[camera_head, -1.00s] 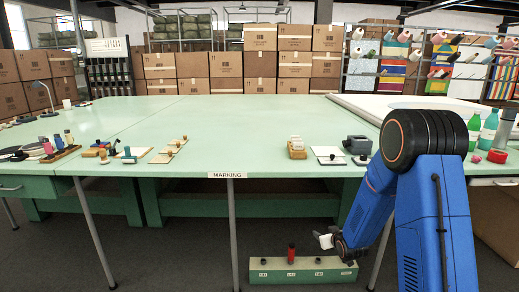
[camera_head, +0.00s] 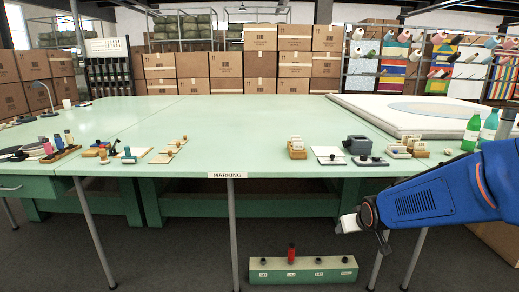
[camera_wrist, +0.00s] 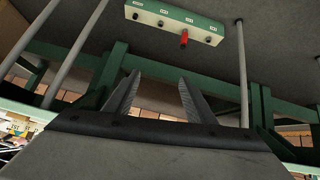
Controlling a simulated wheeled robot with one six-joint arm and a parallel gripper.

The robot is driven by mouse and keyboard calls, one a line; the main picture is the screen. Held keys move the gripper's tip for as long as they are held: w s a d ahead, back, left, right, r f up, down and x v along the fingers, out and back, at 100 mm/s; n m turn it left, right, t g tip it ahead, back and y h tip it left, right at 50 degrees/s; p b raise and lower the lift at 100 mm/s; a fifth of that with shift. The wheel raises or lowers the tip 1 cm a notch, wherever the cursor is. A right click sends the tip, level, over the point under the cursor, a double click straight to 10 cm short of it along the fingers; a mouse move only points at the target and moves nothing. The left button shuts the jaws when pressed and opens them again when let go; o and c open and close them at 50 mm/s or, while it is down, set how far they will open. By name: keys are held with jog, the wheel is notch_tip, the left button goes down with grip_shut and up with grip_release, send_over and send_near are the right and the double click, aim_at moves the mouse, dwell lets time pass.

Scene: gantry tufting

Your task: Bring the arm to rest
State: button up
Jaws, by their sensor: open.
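My gripper (camera_head: 340,225) is in front of the table's right part, below the tabletop edge, at the end of my blue arm reaching in from the right. In the wrist view my gripper (camera_wrist: 158,95) has its two fingers apart with nothing between them. The fingers point toward the green table frame.
The green table (camera_head: 190,115) with its MARKING label spans the view, with small tools along its front edge. Table legs (camera_head: 230,230) stand near my gripper.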

jog(key=s+r+g, duration=0.2)
jog(key=s+r, duration=0.1)
jog(key=s, duration=1.2)
jog(key=s+a+r+m+g, duration=0.1)
jog(key=s+r, duration=0.2)
jog(key=s, duration=1.3)
jog(key=shift+s+a+g, duration=0.15)
jog(key=shift+s+g, duration=0.1)
jog(key=shift+g, duration=0.15)
